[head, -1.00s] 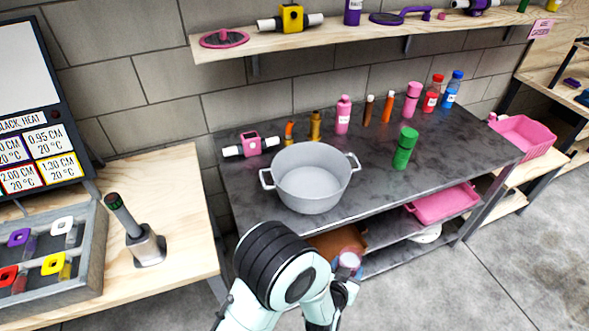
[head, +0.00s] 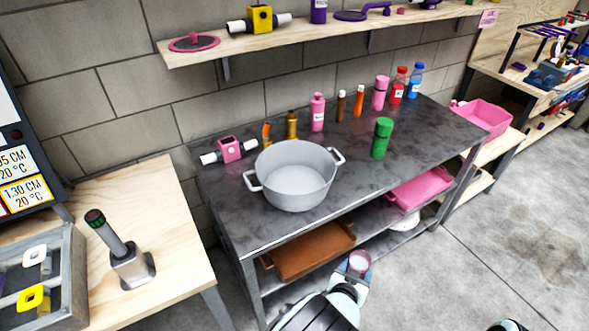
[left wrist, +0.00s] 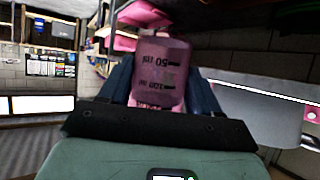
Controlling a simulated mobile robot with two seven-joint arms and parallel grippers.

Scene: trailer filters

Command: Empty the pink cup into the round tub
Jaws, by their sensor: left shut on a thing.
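The pink cup (head: 359,262) is in my left gripper (head: 352,277), in front of the dark table's front edge and below its top. Its open mouth shows in the head view; the contents are unclear. In the left wrist view the cup (left wrist: 160,70) is translucent pink with printed ml marks, between the two dark fingers of the left gripper (left wrist: 160,85), which is shut on it. The round tub (head: 297,174) is a light grey two-handled pot on the table, up and left of the cup.
The dark table (head: 335,206) carries a green bottle (head: 381,138) right of the tub and several bottles along the back. A pink-and-white device (head: 230,150) stands left of the tub. A brown tray (head: 310,250) and pink tray (head: 420,188) lie on the lower shelf.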

